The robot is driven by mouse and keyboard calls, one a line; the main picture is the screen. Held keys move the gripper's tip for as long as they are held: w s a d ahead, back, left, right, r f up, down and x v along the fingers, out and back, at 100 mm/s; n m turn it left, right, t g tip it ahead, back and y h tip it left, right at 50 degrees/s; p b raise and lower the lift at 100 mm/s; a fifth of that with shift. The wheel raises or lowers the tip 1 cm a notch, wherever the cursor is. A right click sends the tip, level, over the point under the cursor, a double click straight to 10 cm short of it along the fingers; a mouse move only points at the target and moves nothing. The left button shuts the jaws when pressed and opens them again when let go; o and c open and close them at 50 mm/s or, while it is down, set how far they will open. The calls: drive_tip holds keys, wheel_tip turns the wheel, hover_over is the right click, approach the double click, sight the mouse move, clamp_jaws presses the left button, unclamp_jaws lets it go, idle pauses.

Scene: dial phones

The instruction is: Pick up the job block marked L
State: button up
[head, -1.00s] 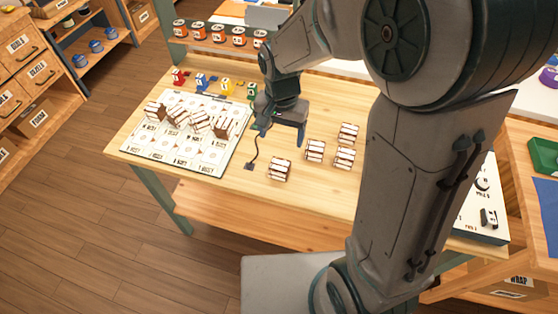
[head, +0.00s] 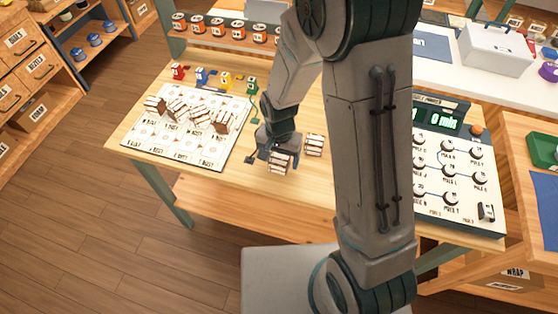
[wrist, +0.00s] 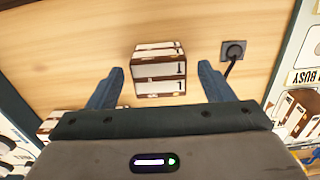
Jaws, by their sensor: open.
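A white and brown job block (wrist: 160,82) lies on the wooden table between my open fingers in the wrist view, with a gap on each side. It bears small dark marks that may be an L, but I cannot read them for sure. In the head view the same block (head: 279,163) is partly covered by my gripper (head: 277,160). My gripper, also in the wrist view (wrist: 161,72), is open and empty, with its blue fingertips on either side of the block.
Another block (head: 314,145) stands to the right, near my arm. A dark plug with a cord (wrist: 233,50) sits close to one finger. A white board (head: 180,155) with several tilted blocks is at left. A dial panel (head: 440,180) is at right, partly behind my arm.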

drive_tip(key=shift+f, duration=0.55)
drive_tip(key=c, duration=1.1)
drive_tip(key=shift+r, duration=0.1)
